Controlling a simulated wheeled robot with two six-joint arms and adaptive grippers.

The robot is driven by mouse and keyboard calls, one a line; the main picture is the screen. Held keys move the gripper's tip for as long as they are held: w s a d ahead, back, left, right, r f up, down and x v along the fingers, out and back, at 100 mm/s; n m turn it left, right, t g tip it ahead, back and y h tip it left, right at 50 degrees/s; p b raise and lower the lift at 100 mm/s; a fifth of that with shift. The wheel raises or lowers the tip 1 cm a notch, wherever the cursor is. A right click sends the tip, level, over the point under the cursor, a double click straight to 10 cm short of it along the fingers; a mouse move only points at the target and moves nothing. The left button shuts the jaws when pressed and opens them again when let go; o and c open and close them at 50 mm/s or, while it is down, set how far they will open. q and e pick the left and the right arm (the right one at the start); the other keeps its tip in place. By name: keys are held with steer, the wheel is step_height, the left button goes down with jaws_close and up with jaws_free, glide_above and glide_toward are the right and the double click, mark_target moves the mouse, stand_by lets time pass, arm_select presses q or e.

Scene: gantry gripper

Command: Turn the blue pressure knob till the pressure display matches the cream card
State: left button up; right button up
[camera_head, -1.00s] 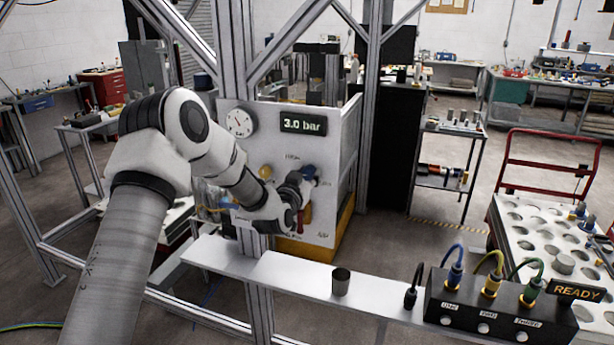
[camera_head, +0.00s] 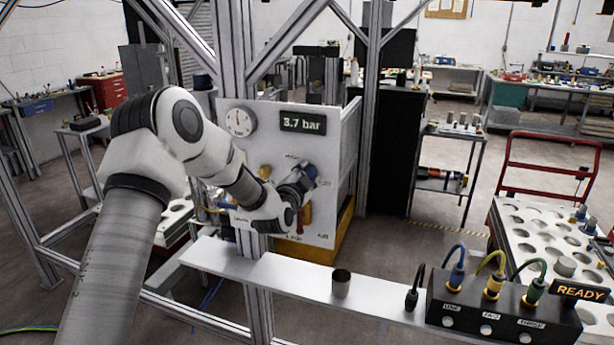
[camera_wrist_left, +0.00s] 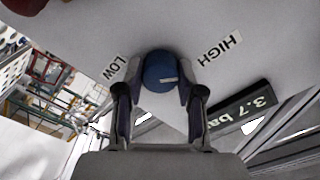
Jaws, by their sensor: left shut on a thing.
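The blue pressure knob (camera_wrist_left: 159,71) sits on the white panel (camera_head: 262,210) between the labels LOW and HIGH. My left gripper (camera_wrist_left: 158,92) is shut on the blue knob, one finger on each side of it. In the head view the knob (camera_head: 309,172) shows partly behind my left gripper (camera_head: 300,182). The pressure display (camera_head: 303,123) reads 3.7 bar, and the same reading shows in the wrist view (camera_wrist_left: 240,112). A round gauge (camera_head: 240,121) is left of the display. I cannot make out the cream card. My right gripper is not in view.
A white shelf (camera_head: 290,279) in front carries a metal cup (camera_head: 341,283) and a black connector box (camera_head: 500,309) with a READY sign. Frame posts surround the panel.

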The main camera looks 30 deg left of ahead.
arm_select(q)
steer(key=shift+r+m, duration=0.1)
steer(key=shift+m, duration=0.4)
steer(key=o, duration=1.2)
steer(key=shift+c, duration=0.2)
steer(key=shift+s, duration=0.1)
steer(key=v, duration=1.1)
steer(key=shift+s, duration=0.3)
steer(key=shift+d, duration=0.1)
